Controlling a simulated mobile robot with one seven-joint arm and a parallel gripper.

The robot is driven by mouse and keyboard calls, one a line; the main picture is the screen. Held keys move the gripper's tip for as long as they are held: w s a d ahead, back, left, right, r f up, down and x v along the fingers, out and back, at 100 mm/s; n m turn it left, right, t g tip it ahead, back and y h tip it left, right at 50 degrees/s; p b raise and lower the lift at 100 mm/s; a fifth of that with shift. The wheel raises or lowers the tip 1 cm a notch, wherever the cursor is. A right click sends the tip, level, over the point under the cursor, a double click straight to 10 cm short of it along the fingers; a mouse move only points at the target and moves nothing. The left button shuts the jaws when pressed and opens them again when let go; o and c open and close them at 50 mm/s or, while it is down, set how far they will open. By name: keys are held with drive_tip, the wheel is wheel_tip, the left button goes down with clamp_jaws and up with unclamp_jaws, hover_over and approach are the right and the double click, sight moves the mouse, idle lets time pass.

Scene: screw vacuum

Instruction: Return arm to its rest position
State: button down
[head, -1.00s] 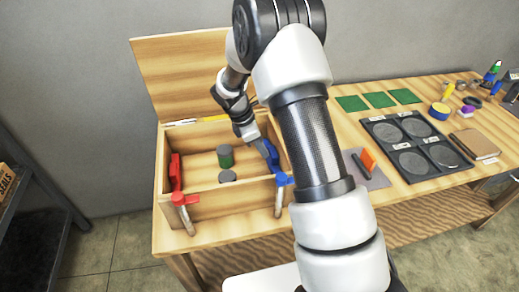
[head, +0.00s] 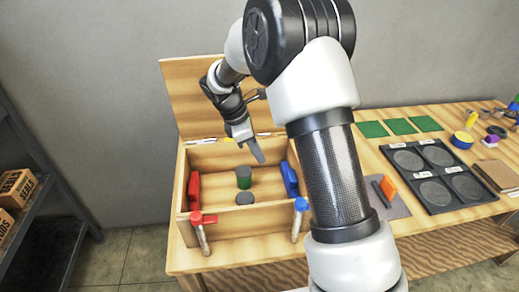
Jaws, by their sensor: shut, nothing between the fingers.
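My gripper (head: 258,156) is shut and empty. It points down over the open wooden box (head: 262,215), above its inside and near its back wall. My arm comes in from the lower right and arches over the table to the box. Inside the box stand a green and grey cylinder (head: 243,177) and a low grey disc (head: 245,198). A red piece (head: 194,190) is at the left inner wall and a blue piece (head: 289,179) at the right inner wall. The gripper appears apart from all of these.
The raised lid (head: 190,95) stands behind the box. A red-topped clamp (head: 201,230) and a blue-topped clamp (head: 299,217) are at its front. A shelf (head: 45,215) stands left.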

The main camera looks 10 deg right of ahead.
drive_tip(key=s+d+r+m+t+y+p, duration=0.15)
drive_tip(key=s+r+m, duration=0.35)
drive_tip(key=r, duration=0.5)
drive_tip(key=s+d+r+m+t+y+p, duration=0.15)
drive_tip(key=s+r+m, duration=0.25)
drive_tip(key=s+r, duration=0.4)
drive_tip(key=s+r+m+t+p, duration=0.1)
drive_tip(key=s+r+m, duration=0.2)
drive_tip(key=s, duration=0.4)
drive_tip(key=s+r+m+t+y+p, duration=0.1)
drive_tip(key=s+r+m, duration=0.3)
drive_tip(key=s+m, duration=0.2)
drive_tip(key=shift+s+d+t, duration=0.25)
drive_tip(key=shift+s+t, duration=0.05)
drive_tip(key=shift+s, duration=0.5)
